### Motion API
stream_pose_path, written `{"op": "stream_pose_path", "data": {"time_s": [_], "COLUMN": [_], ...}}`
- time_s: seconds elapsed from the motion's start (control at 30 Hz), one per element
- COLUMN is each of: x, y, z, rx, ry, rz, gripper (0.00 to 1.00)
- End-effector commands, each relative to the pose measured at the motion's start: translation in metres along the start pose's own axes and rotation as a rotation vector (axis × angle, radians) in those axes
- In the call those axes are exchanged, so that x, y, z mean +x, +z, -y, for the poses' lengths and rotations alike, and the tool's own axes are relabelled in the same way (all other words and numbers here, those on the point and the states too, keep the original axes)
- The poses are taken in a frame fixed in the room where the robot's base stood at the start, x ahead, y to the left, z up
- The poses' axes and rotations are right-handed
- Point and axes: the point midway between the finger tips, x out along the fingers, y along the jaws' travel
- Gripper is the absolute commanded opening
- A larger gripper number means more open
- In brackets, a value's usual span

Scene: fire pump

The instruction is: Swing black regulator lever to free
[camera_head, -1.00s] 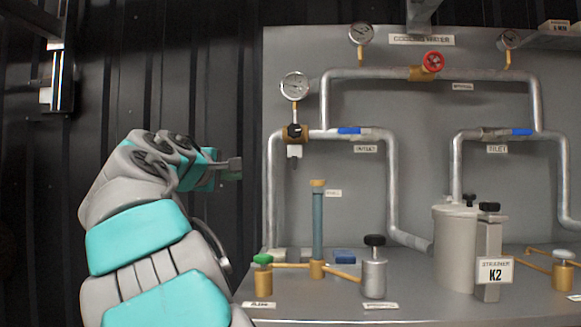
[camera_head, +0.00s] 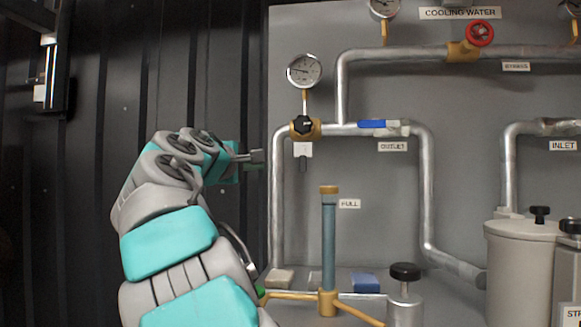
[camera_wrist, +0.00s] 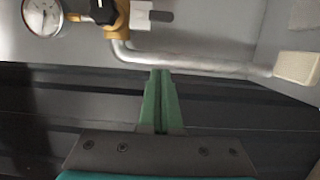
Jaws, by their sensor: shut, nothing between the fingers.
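A brass regulator (camera_head: 314,129) with a black knob (camera_head: 303,125) sits on the left end of the upper-left pipe, under a round gauge (camera_head: 304,71). Below it are a white tag (camera_head: 303,149) and a small dark tab (camera_head: 303,165). My gripper (camera_head: 259,156) is shut and empty, left of the regulator and apart from it in the head view. In the wrist view the closed green fingers (camera_wrist: 161,75) point at the vertical pipe (camera_wrist: 190,62). There the brass body (camera_wrist: 118,18), the black knob (camera_wrist: 103,10) and the tab (camera_wrist: 161,16) show beyond the fingertips.
A blue-handled outlet valve (camera_head: 378,125) is right of the regulator. A clear level tube (camera_head: 329,240) stands lower, with a black-topped cylinder (camera_head: 404,290) to its right. A red handwheel (camera_head: 480,33) is high up. Dark corrugated wall (camera_head: 90,180) lies left of the panel.

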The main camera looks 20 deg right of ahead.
Motion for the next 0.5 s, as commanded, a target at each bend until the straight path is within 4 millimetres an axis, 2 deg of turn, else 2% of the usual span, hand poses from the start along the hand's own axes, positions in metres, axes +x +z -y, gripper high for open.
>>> {"op": "stream_pose_path", "data": {"time_s": [0.17, 0.5], "x": [0.009, 0.058], "y": [0.000, -0.001], "z": [0.001, 0.001], "rx": [0.001, 0.001], "ry": [-0.002, -0.003], "rz": [0.000, 0.000], "gripper": [0.00, 0.00]}}
